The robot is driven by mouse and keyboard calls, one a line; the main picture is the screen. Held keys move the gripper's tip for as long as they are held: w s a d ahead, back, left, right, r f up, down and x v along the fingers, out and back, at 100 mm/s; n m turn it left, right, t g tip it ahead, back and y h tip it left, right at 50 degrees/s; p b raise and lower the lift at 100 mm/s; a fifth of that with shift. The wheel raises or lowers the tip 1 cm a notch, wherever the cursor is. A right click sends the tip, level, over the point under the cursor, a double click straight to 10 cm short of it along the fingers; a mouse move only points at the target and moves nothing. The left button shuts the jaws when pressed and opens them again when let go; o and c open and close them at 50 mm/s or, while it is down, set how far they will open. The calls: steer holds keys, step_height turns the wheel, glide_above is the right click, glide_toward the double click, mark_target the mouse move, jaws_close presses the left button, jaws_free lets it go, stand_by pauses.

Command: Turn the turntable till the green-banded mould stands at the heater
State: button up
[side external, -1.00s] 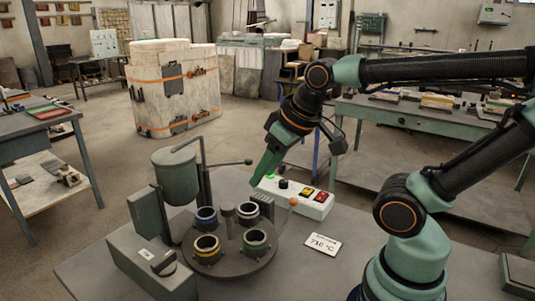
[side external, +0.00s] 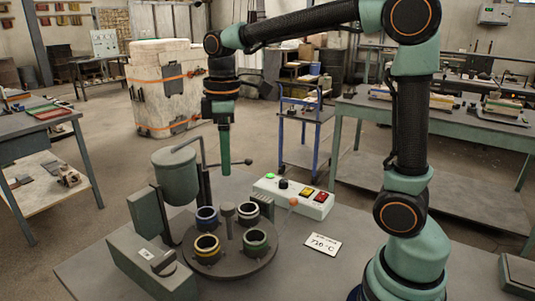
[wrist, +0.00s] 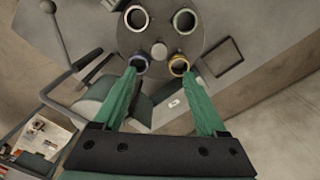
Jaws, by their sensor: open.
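The dark round turntable (side external: 232,268) carries several moulds around a central post (side external: 228,220). The green-banded mould (side external: 255,242) is at its front right in the side view, and appears at upper right in the wrist view (wrist: 184,20). The yellow-banded mould (side external: 207,248) is front left, the blue-banded mould (side external: 207,217) back left, and a pale-rimmed mould (side external: 248,212) back right. A ribbed block (side external: 264,204) behind that one may be the heater; I cannot be sure. My gripper (side external: 225,172) is open and empty above the turntable's back edge; its fingers are spread in the wrist view (wrist: 161,74).
A pot (side external: 175,177) with a bent arm stands at the turntable's back left. A grey box (side external: 150,265) is at its left. A switch panel (side external: 293,197) and a temperature sign (side external: 322,245) lie to the right.

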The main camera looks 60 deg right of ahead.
mark_target(227, 206)
steer(key=f, duration=1.2)
steer(key=shift+w+f, duration=0.2)
steer(key=shift+w, duration=0.05)
steer(key=shift+c, duration=0.3)
jaws_close()
stand_by(0.8)
